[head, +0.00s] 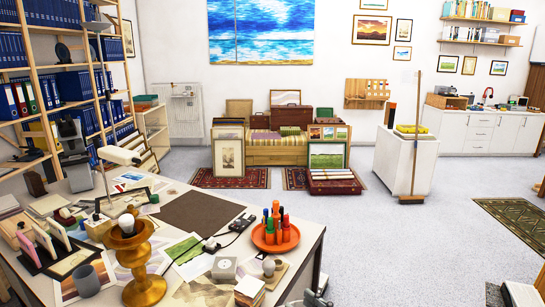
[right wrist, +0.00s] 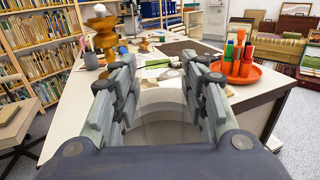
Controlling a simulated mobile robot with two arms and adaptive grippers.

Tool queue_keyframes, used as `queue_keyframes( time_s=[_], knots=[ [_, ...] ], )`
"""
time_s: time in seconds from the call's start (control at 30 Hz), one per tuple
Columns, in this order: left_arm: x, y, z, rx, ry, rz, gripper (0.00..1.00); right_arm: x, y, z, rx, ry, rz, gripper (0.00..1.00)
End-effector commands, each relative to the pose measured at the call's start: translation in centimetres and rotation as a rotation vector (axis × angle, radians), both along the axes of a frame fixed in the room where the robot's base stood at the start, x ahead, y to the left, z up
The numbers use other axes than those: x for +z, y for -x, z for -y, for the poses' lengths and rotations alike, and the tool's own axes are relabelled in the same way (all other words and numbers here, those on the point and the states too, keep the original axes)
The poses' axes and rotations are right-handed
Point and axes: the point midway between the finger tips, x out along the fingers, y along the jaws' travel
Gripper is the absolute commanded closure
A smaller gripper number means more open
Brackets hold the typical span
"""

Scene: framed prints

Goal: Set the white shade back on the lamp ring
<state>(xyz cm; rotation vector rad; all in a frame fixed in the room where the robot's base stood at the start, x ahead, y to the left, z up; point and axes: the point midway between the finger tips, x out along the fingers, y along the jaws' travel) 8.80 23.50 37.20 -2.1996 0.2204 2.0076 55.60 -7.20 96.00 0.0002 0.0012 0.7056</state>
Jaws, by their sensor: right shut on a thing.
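The turned wooden lamp (head: 146,288) stands upright near the table's front left in the head view, with a bare white bulb (head: 127,223) on top. The lamp (right wrist: 103,30) also shows at the upper left of the right wrist view. My right gripper (right wrist: 165,75) has its fingers on either side of the pale white shade (right wrist: 163,104) and is shut on it. The shade is apart from the lamp, which stands farther off to the left. The fingers and palm hide parts of the shade. I cannot make out the shade in the head view. My left gripper is not in view.
An orange tray (head: 290,244) of coloured upright tools stands on the table's right side. Open floor (head: 380,235) lies right of the table.

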Motion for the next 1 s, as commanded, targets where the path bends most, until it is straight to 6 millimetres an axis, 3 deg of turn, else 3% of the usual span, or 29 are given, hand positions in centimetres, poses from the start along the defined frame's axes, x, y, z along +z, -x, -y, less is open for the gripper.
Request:
queue_keyframes(
  time_s=[0.33,0.77,1.0],
  knots=[
    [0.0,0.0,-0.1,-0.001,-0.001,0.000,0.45,-0.1,2.2,0.5,-0.063,-0.003,0.001,1.00],
    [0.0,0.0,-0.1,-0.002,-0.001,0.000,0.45,-0.2,3.6,1.1,-0.116,-0.008,-0.003,1.00],
    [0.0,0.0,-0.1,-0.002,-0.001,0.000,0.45,-0.2,5.8,2.1,-0.191,-0.009,-0.006,1.00]
  ],
)
